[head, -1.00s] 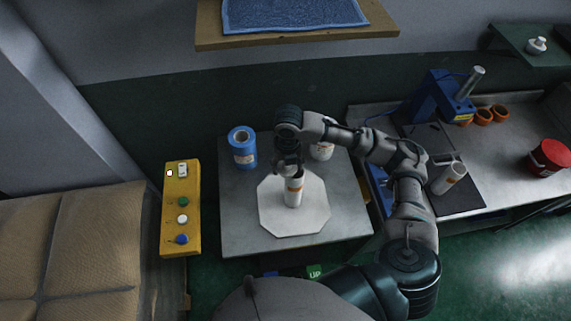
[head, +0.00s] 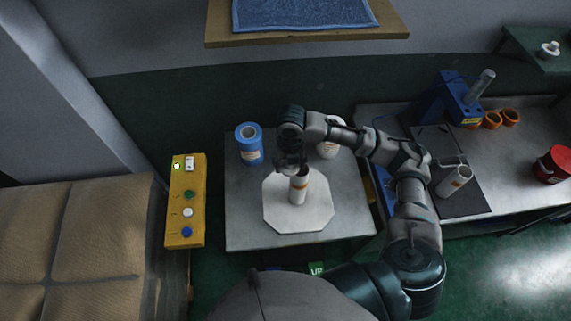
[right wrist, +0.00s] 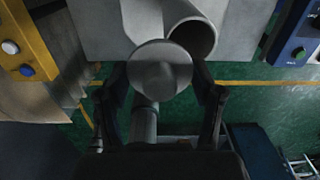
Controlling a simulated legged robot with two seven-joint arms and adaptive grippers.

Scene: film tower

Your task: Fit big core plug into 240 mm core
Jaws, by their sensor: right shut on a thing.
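The 240 mm core (head: 299,189) is a white tube with an orange band, standing upright on a pale octagonal plate (head: 283,222) on the metal table. My right gripper (head: 291,168) is just above and left of the core's top in the head view. In the right wrist view its dark fingers (right wrist: 160,88) are shut on the big core plug (right wrist: 160,70), a round grey disc. The plug overlaps the lower left of the core's open mouth (right wrist: 192,38), much of which stays uncovered. I cannot tell whether they touch. My left gripper is not in view.
A blue roll (head: 249,151) and a white container (head: 328,150) stand at the table's back. A yellow button panel (head: 185,222) is at left. The right bench holds another tube (head: 455,180), a blue device (head: 457,99), orange rings (head: 492,120) and a red tub (head: 553,165).

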